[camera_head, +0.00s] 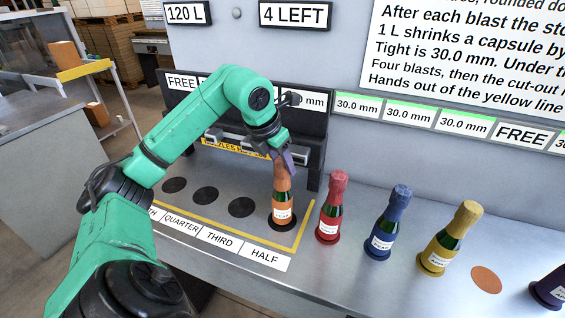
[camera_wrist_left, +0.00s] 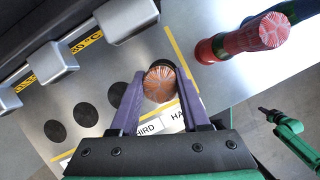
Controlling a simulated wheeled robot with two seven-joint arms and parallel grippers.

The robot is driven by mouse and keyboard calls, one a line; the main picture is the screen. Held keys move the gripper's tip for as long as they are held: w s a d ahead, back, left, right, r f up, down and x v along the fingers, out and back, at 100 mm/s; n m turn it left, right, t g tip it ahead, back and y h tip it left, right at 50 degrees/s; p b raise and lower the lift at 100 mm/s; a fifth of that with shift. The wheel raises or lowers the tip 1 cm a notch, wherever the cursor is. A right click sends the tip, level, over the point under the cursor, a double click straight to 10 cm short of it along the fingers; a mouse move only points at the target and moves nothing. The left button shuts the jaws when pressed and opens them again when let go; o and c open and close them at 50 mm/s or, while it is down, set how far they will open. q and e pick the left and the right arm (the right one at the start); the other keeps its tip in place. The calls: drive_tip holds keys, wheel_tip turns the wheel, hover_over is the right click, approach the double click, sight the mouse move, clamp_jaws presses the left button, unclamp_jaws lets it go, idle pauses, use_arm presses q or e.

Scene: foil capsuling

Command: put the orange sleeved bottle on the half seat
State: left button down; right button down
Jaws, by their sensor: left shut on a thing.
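The orange sleeved bottle (camera_head: 283,206) stands upright over the rightmost dark round seat (camera_head: 284,224), behind the HALF label (camera_head: 264,257). Its base looks level with the seat, but I cannot tell whether it bears on it. My left gripper (camera_head: 285,160) is shut on the sleeve at the neck, from above. In the left wrist view the ribbed orange top (camera_wrist_left: 160,84) sits between the purple fingers. A green arm with a dark end (camera_wrist_left: 267,113), likely my right one, shows small at the right of that view; its jaws are too small to read.
Red (camera_head: 330,207), blue (camera_head: 389,222) and yellow (camera_head: 450,238) sleeved bottles stand in a row to the right, with an empty orange disc (camera_head: 486,279) beyond. A dark bottle (camera_head: 549,290) is at the right edge. Nozzles (camera_head: 231,146) are behind the empty seats (camera_head: 206,195).

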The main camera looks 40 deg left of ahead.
use_arm(q)
drive_tip(key=shift+c, duration=1.9)
unclamp_jaws()
drive_tip(key=shift+s, duration=0.1)
drive_tip(key=shift+r, duration=0.3)
drive_tip(key=p+v, duration=0.2)
drive_tip(key=v, duration=0.9)
drive_tip(key=shift+s+r, duration=0.25)
